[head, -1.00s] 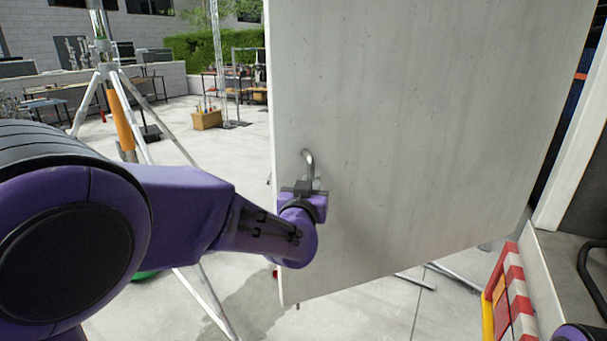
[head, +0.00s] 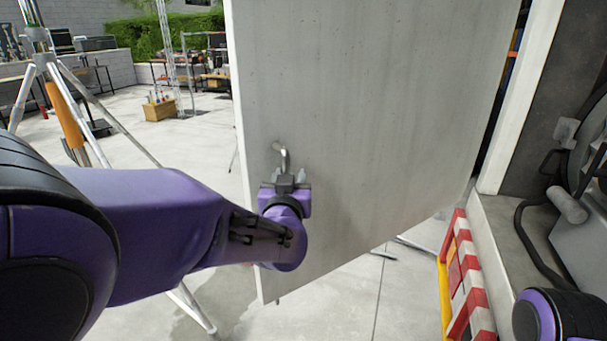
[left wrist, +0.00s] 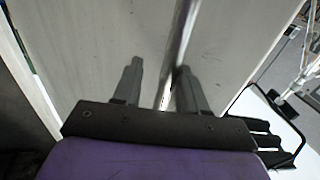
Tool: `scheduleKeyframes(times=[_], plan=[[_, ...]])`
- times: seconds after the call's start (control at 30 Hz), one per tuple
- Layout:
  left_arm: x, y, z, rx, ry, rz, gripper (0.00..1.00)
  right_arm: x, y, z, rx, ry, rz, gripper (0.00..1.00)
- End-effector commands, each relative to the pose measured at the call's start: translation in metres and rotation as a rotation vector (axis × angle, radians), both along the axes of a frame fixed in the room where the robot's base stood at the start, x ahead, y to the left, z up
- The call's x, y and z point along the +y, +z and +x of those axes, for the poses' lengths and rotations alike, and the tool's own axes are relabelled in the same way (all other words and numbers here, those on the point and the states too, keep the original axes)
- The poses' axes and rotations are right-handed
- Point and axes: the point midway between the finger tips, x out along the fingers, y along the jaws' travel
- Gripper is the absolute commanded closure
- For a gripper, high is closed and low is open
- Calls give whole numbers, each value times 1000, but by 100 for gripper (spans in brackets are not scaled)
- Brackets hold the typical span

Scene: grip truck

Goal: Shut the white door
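The white door (head: 370,120) stands open in the head view, its panel facing me and its free edge at the left. A curved metal handle (head: 282,155) sticks out near that edge. My left gripper (head: 287,178) is at the handle, just in front of the panel. In the left wrist view, the handle's bar (left wrist: 183,35) passes between the two fingers of my left gripper (left wrist: 160,85). The fingers are apart, with a gap beside the bar on the left; the bar lies close to the right finger. Whether they touch is unclear. My right gripper is out of view.
A white door frame post (head: 520,95) stands right of the door. A red-and-white striped barrier (head: 470,290) is at the lower right, near machinery (head: 585,220). A tripod stand (head: 75,110) is at the left.

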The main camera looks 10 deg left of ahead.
Motion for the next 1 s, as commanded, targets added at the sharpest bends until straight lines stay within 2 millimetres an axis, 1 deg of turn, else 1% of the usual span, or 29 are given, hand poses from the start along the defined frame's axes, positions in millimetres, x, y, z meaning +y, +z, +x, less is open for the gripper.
scheduleKeyframes(times=[0.37,0.47,0.57,0.6,0.63,0.7,0.8,0.9,1.0], plan=[[1,-3,0,6,2,0,59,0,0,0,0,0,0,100],[0,-4,-4,6,2,0,59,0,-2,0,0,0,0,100],[-2,-5,-18,5,1,0,59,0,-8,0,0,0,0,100],[-2,-5,-27,4,2,0,59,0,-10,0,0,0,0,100],[-3,1,-35,9,2,-3,59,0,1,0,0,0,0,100],[-5,5,-52,11,2,-8,59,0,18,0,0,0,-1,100],[-9,2,-75,10,2,-7,59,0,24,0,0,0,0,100],[-11,-1,-92,8,2,-5,59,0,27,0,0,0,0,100],[-12,-2,-102,7,2,-3,59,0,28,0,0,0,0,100]])
